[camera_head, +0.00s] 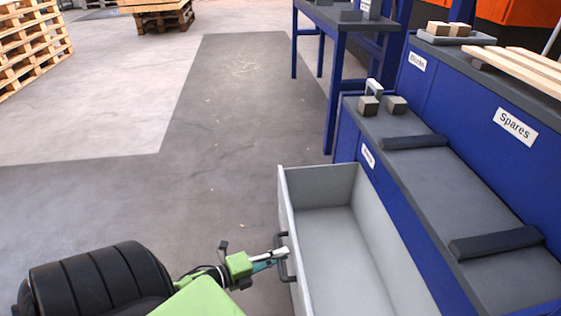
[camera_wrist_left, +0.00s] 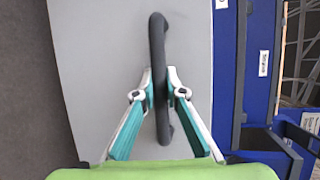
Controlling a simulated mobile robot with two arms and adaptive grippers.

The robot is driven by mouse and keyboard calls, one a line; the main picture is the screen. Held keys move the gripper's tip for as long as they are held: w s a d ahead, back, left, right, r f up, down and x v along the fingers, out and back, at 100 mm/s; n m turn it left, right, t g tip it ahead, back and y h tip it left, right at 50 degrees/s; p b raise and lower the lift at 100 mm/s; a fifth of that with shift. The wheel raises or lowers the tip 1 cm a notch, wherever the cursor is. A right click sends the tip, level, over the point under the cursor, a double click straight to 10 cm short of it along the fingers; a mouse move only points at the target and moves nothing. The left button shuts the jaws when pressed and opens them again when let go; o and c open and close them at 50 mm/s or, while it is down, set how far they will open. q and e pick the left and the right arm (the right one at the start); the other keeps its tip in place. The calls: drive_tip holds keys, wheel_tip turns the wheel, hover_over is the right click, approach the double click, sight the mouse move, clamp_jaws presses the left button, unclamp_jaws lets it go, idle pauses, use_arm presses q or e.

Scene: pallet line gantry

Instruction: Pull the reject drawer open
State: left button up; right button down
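The reject drawer (camera_head: 358,225) is a grey, empty, open-topped drawer. It stands well out from the blue cabinet front, to the left of it. Its dark bar handle (camera_head: 282,262) is on the drawer's left-facing front panel. In the left wrist view the handle (camera_wrist_left: 158,45) stands upright in the picture against the grey panel. My left gripper (camera_head: 280,254) reaches the handle from the left; its teal and white fingers lie one on each side of the bar, closed on it. My right gripper is not in view.
The grey-topped blue cabinet (camera_head: 398,150) carries small blocks (camera_head: 397,105) and dark bars (camera_head: 415,141). A bench behind is labelled Spares (camera_head: 515,126). A blue-legged table (camera_head: 333,95) stands beyond. Open floor (camera_head: 225,130) lies left of the drawer; wooden pallets (camera_head: 30,45) stand far left.

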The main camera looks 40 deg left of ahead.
use_arm(q)
drive_tip(key=shift+o, duration=0.7)
drive_tip(key=shift+s, duration=0.1)
drive_tip(key=v, duration=1.1)
drive_tip(key=shift+s+a, duration=0.2)
drive_tip(key=shift+s, duration=0.2)
